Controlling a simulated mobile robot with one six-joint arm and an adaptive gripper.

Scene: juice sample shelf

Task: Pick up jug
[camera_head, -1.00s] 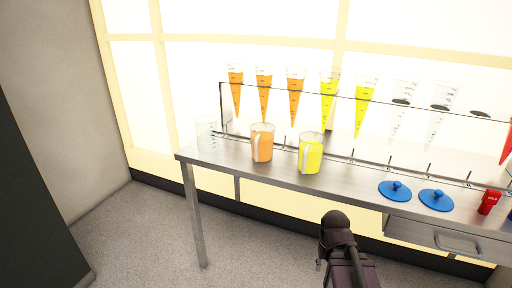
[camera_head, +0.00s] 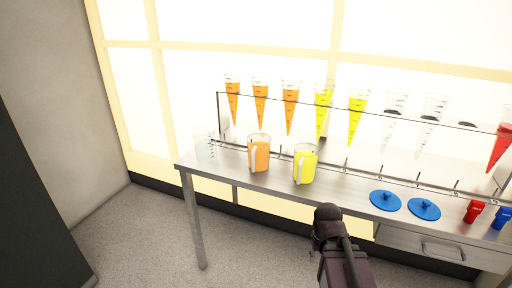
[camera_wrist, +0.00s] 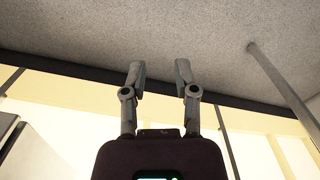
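Three jugs stand upright on a steel table. The orange jug (camera_head: 260,155) has its pale handle towards me. The yellow jug (camera_head: 307,166) stands to its right, also with a pale handle. A clear, empty jug (camera_head: 205,147) stands at the table's left end. My arm shows in front of the table, low in the head view, and hides its own fingers there. In the wrist view my gripper (camera_wrist: 160,77) has two fingers spread apart with nothing between them. It is clear of all the jugs, and none shows in the wrist view.
The steel table (camera_head: 345,189) has a drawer (camera_head: 430,246) at right. A rack behind the jugs holds several cone tubes, orange, yellow, clear and red. Blue lids (camera_head: 385,200), a red item (camera_head: 474,211) and a blue item (camera_head: 502,218) lie right of the jugs.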

